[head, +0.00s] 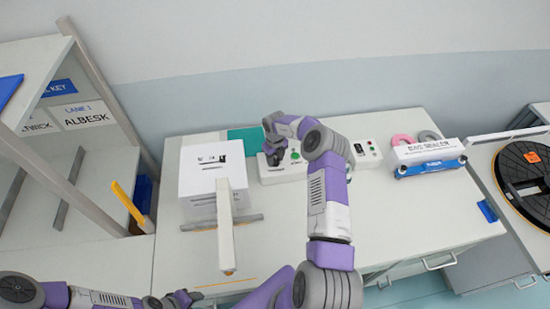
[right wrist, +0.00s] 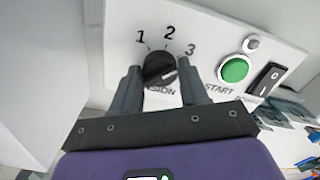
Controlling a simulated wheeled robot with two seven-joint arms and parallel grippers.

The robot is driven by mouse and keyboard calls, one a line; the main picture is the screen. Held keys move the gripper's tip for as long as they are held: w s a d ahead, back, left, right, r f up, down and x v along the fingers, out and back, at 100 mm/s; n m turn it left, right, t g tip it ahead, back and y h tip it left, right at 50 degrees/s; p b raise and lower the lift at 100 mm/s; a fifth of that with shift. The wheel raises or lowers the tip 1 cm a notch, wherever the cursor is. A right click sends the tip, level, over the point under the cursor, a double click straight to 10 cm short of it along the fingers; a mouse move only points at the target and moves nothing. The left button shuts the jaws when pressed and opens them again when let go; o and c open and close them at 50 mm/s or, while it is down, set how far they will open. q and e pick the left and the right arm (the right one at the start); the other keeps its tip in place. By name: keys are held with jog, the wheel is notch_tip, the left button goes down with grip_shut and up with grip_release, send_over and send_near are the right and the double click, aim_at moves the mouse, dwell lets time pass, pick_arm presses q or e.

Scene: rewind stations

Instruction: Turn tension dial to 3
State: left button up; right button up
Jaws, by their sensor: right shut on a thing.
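The black tension dial (right wrist: 160,68) sits on a white panel with the numbers 1, 2 and 3 printed around its upper side. A pale mark shows on the dial's lower right side, on the side of the 3; its exact setting is hard to read. My right gripper (right wrist: 160,82) has a finger on each side of the dial and is shut on it. In the head view my right gripper (head: 273,145) is at the left end of the control panel (head: 368,154) and hides the dial. My left gripper (head: 182,299) is at the bottom edge, partly cut off.
A green START button (right wrist: 234,69) and a black rocker switch (right wrist: 270,78) are right of the dial. A white box (head: 205,180) stands left of the panel. A bag sealer (head: 428,157) and a black reel (head: 525,175) are at right.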

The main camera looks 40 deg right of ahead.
aim_at(275, 160)
dwell(0.4)
jog(key=o, duration=1)
notch_tip(275, 160, up, 8)
jog(key=shift+f, duration=0.15)
